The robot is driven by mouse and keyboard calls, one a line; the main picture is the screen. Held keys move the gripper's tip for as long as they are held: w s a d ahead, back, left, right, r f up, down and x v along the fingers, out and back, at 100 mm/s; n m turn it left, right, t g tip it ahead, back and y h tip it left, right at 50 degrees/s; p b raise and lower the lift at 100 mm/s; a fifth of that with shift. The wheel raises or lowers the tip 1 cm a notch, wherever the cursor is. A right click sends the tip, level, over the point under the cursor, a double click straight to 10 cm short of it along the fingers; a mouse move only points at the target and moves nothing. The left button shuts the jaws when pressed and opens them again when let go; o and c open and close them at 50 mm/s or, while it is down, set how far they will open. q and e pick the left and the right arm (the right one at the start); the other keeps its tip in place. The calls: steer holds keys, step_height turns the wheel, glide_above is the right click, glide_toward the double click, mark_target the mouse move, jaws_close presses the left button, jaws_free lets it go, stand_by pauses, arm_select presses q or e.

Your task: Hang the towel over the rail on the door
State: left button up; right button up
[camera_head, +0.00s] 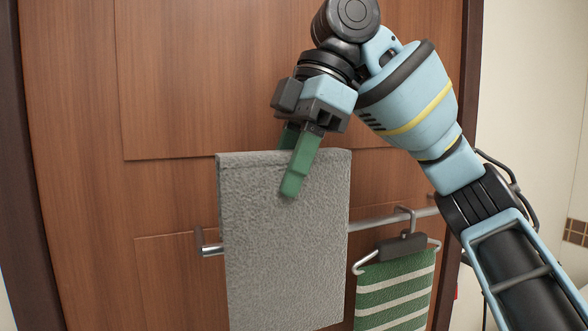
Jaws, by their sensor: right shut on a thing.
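A grey towel (270,245) hangs flat and upright in the middle of the head view. My right gripper (291,172) is shut on its top edge, with one green finger in front and the other mostly hidden behind the cloth. The metal rail (375,222) runs across the wooden door (180,90). The towel's top edge is well above the rail, and the cloth covers the rail's middle part from view. I cannot tell whether the towel touches the rail. My left gripper is not in view.
A green and white striped cloth (396,292) hangs from a hanger (402,246) on the rail, close to the right of the grey towel. The rail's left end bracket (200,242) is clear. A pale wall (530,110) stands right of the door.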

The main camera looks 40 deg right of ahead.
steer(key=shift+w+d, duration=0.7)
steer(key=shift+w, duration=2.35)
steer(key=shift+f, duration=6)
steer(key=o, duration=1.2)
steer(key=shift+v, duration=3.9)
steer(key=shift+f, duration=0.1)
